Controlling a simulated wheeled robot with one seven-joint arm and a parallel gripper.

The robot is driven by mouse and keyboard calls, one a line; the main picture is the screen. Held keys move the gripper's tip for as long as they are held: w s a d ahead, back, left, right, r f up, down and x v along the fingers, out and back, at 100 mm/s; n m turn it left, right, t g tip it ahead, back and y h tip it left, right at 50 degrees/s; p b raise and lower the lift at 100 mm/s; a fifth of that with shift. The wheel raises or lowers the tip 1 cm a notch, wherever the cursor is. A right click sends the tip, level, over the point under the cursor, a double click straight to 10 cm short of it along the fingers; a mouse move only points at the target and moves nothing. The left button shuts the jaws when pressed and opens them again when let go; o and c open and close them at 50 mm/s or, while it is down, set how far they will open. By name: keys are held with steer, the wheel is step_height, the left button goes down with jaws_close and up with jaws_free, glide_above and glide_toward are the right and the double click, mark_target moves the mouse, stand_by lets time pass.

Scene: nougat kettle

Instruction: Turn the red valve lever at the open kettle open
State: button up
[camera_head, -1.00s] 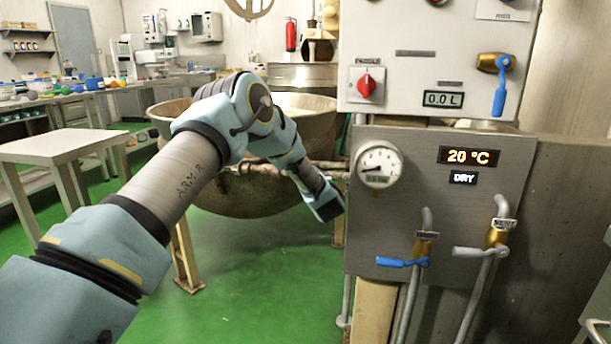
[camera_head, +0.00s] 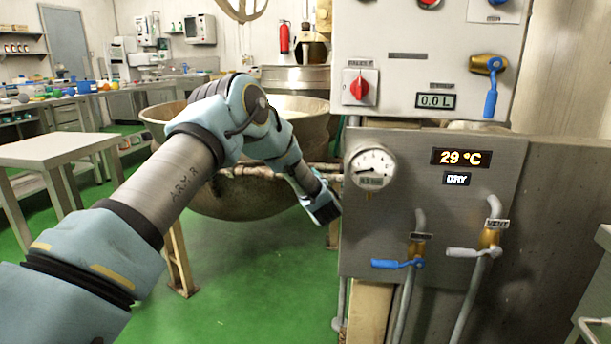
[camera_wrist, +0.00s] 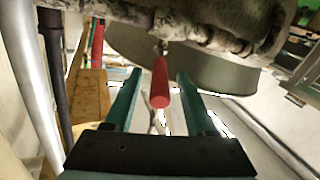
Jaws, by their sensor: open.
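The red valve lever (camera_wrist: 160,83) shows in the wrist view, hanging from a small fitting under a crusted pipe. My gripper (camera_wrist: 159,76) is open, with one finger on each side of the lever in the picture. Gaps show on both sides; I cannot tell how far along the fingers it sits. In the head view my gripper (camera_head: 326,208) is beside the panel's left edge, in front of the open kettle (camera_head: 235,195). The lever is hidden there.
The grey control panel (camera_head: 400,225) stands close right of my gripper, with a gauge (camera_head: 372,168), a blue lever (camera_head: 392,264) and a grey lever (camera_head: 470,252). A second red bar (camera_wrist: 97,45) shows left in the wrist view. Green floor (camera_head: 240,275) is clear below.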

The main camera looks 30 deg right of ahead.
steer(key=v, duration=1)
steer(key=shift+s+r, duration=0.1)
